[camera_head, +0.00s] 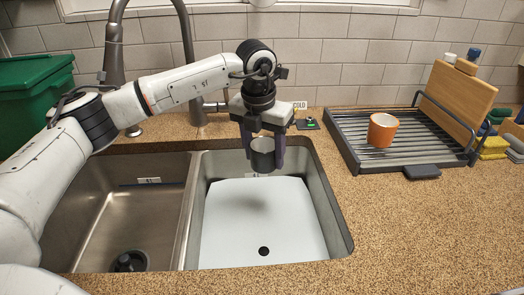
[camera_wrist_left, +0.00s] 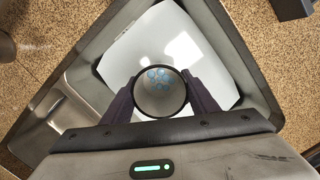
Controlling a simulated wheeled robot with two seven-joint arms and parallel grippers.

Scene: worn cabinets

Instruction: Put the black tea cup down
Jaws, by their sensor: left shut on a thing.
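The black tea cup (camera_head: 263,155) is a small dark grey cup with a pale inside. My left gripper (camera_head: 264,150) is shut on it, with a dark finger on either side, and holds it over the right sink basin near its back edge. In the left wrist view I look down into the cup (camera_wrist_left: 159,92), which is upright between the fingers, with blue marks inside. White water or a white sheet (camera_head: 262,220) fills the basin below; I cannot tell which. My right gripper is not in view.
A black drying rack (camera_head: 343,142) on the right counter holds an orange cup (camera_head: 382,130) and a wooden board (camera_head: 455,95). The left basin (camera_head: 120,215) is empty. A tall faucet (camera_head: 190,50) stands behind the sink. A green bin (camera_head: 35,95) is at the left. Sponges (camera_head: 492,146) lie far right.

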